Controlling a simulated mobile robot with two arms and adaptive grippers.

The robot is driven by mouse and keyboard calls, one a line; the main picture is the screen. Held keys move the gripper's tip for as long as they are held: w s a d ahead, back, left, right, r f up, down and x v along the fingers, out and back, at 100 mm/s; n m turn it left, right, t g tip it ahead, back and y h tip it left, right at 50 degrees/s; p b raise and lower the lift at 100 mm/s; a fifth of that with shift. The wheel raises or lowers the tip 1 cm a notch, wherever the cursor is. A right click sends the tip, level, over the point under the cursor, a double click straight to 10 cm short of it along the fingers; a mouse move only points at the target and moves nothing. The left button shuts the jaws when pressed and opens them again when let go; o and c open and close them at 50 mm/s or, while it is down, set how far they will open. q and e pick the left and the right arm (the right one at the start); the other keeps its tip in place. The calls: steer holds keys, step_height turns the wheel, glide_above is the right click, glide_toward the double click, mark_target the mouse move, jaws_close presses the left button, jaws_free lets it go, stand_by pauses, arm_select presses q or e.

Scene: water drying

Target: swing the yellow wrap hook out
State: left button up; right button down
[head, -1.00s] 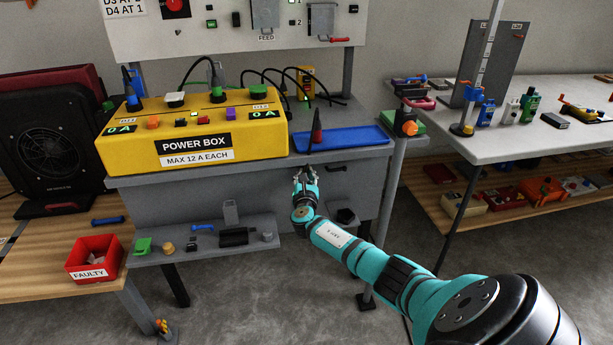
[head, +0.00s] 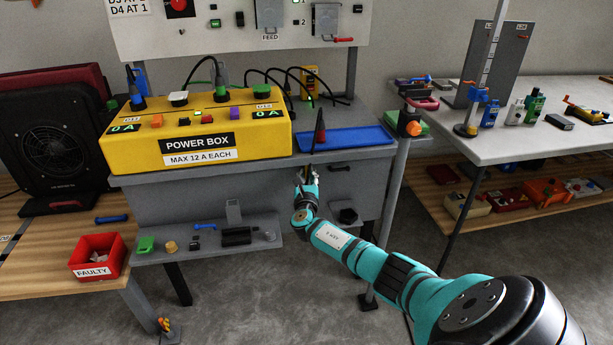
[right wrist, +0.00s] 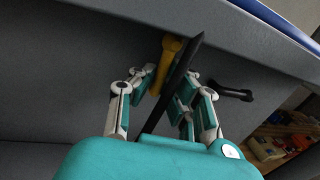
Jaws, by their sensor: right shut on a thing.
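The yellow wrap hook (right wrist: 169,50) hangs below the bench's front edge in the right wrist view, between my right fingertips. My right gripper (right wrist: 168,80) is shut on it. A long dark bar or lead (right wrist: 178,76) runs slantwise past the hook and between the fingers, covering part of the hook. In the head view my right gripper (head: 308,174) is at the bench front, just under the blue tray (head: 350,139), and hides the hook. A dark upright piece with a red part (head: 319,127) shows above it. My left gripper is not in view.
The yellow power box (head: 195,142) stands on the bench left of the tray. A low grey shelf (head: 210,240) with small parts lies below left. A grey post (head: 390,190) with an orange knob stands at right. A black handle (right wrist: 230,92) is close right of my fingers.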

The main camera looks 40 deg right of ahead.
steer(key=c, duration=1.5)
jaws_free()
steer(key=shift+o, duration=0.8)
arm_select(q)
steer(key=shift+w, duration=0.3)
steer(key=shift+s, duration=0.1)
arm_select(e)
steer(key=v, duration=1.2)
steer(key=shift+f, duration=0.1)
